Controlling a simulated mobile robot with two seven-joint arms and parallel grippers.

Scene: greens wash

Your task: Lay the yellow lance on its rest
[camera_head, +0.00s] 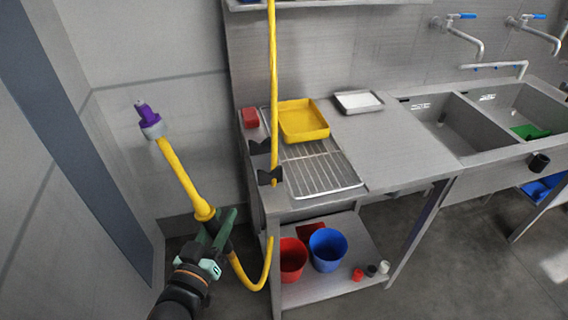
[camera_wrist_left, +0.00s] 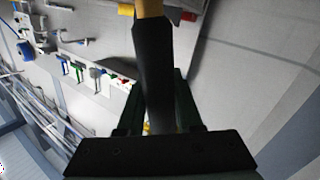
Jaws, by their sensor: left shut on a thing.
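The yellow lance (camera_head: 178,172) stands tilted in the air left of the counter, its purple nozzle (camera_head: 148,115) up and to the left. My left gripper (camera_head: 222,232) is shut on the lance near its lower end. In the left wrist view, the lance's dark grip (camera_wrist_left: 153,65) runs between the fingers (camera_wrist_left: 155,105). The rest appears to be two black notched brackets (camera_head: 269,176) on the counter's left edge. The lance is apart from them. A yellow hose (camera_head: 273,70) hangs down past the brackets and loops up to the lance's lower end.
The steel counter (camera_head: 385,150) carries a yellow tray (camera_head: 303,121), a wire rack (camera_head: 325,174), a red block (camera_head: 250,118) and a white tray (camera_head: 358,102). Red (camera_head: 292,262) and blue (camera_head: 328,250) buckets stand on the lower shelf. Sinks (camera_head: 445,125) lie right. A wall is close left.

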